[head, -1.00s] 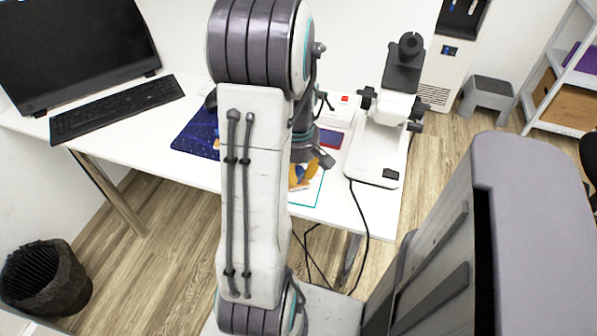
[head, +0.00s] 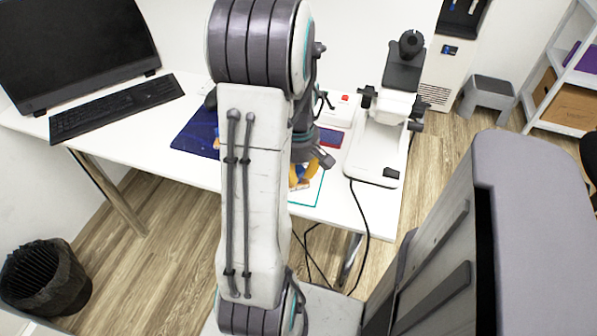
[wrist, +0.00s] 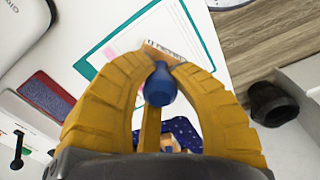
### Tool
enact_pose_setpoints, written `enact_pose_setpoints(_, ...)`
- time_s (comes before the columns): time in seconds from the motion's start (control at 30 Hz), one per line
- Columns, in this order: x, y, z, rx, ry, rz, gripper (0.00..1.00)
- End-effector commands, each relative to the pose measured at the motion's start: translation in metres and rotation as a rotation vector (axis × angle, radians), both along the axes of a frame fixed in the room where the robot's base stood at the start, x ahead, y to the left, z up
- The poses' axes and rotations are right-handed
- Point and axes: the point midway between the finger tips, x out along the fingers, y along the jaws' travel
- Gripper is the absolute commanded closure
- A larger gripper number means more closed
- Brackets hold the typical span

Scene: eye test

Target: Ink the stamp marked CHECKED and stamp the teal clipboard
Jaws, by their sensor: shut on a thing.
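My gripper (wrist: 164,66) is shut on a stamp with a blue handle (wrist: 160,88) and a wooden base (wrist: 160,50). A pale label on the base carries dark letters too small to read. The stamp is over the white sheet of the teal clipboard (wrist: 86,68); I cannot tell whether it touches. In the head view my gripper (head: 304,172) is above the clipboard (head: 318,192), mostly behind my arm. A red-edged pad with a dark blue face (wrist: 52,96) lies apart at the left in the wrist view; it looks like an ink pad.
A dark blue mat (head: 196,132) lies left of my arm on the white desk (head: 205,180). A microscope (head: 385,130) stands close at the right. A keyboard (head: 115,107) and monitor (head: 75,50) are at the left. A black cable (head: 366,220) hangs off the front edge.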

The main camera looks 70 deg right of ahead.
Motion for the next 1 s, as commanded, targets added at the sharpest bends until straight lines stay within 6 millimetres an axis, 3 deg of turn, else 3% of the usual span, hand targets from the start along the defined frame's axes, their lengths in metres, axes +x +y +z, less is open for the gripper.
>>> enact_pose_setpoints(0.47, 0.0, 0.0, 0.003, 0.001, 0.0, 0.0, 1.0)
enact_pose_setpoints(1.0, 0.0, 0.0, 0.039, -0.001, -0.001, 0.0, 1.0)
